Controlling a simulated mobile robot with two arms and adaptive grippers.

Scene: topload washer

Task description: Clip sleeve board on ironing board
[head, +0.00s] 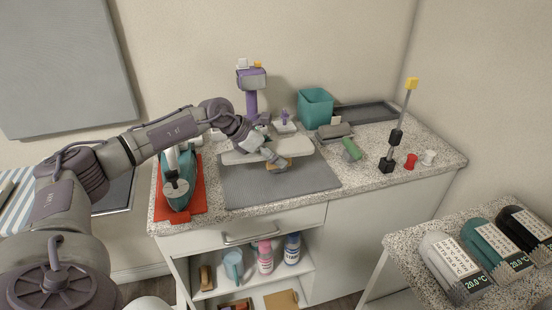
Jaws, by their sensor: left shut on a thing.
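What looks like the sleeve board (300,150), a pale, narrow padded board, lies over the grey mat on the counter. My left gripper (276,164) comes down over its front edge, near the middle, and is shut on it. The fingers and the wrist hide part of the board, and a small tan part shows at the fingertips. I cannot tell whether the board rests on the mat or is slightly raised. The ironing board (18,203), with a blue and white striped cover, shows only in part at the far left, behind my left arm. My right gripper is out of view.
An iron (178,186) stands on a red mat left of the grey mat (240,192). Bottles stand on shelves below.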

